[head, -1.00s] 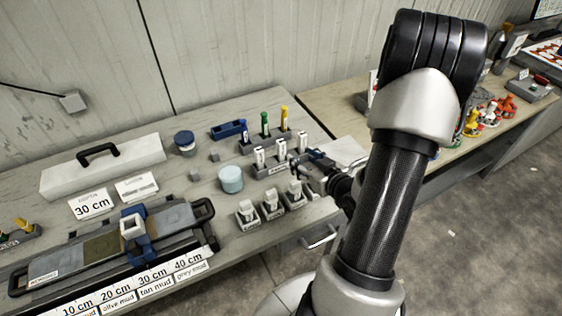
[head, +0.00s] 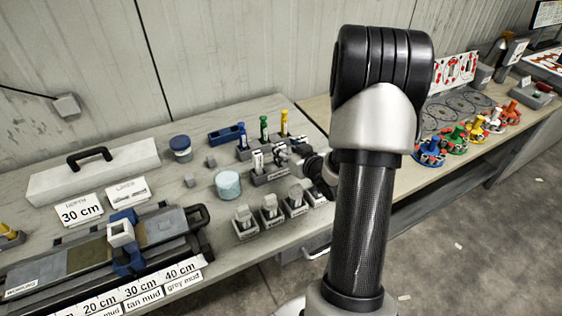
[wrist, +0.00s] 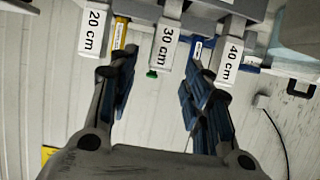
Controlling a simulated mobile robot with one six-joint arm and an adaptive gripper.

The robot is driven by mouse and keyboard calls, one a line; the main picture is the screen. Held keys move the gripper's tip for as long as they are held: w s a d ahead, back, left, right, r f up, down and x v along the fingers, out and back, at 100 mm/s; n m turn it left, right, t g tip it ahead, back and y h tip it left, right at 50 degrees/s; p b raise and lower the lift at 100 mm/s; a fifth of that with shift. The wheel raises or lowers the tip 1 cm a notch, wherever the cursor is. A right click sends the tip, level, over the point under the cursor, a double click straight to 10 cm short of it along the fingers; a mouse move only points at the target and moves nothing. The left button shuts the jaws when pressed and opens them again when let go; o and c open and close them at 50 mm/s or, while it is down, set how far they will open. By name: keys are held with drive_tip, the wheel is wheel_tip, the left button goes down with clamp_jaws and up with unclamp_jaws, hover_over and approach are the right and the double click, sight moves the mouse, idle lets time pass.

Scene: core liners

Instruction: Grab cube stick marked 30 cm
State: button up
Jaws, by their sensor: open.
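The cube stick marked 30 cm (wrist: 165,45) is a pale grey bar with a white label, in the middle of the wrist view. The sticks marked 20 cm (wrist: 93,33) and 40 cm (wrist: 232,57) stand on either side of it. My gripper (wrist: 160,70) is open, its blue-padded fingers on both sides of the 30 cm stick's end, with gaps visible. In the head view my gripper (head: 284,155) is at the labelled stick rack (head: 270,177), partly hiding the sticks. One labelled stick (head: 258,160) shows there, its mark unreadable.
Blue, green and yellow pieces (head: 264,128) stand close behind the rack. Several grey cube-topped holders (head: 270,208) stand in front. A pale blue jar (head: 228,184) is to the left. A card (head: 81,210) reads 30 cm.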

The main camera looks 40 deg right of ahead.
drive_tip(key=shift+x, duration=1)
drive_tip(key=shift+s, duration=0.1)
clamp_jaws()
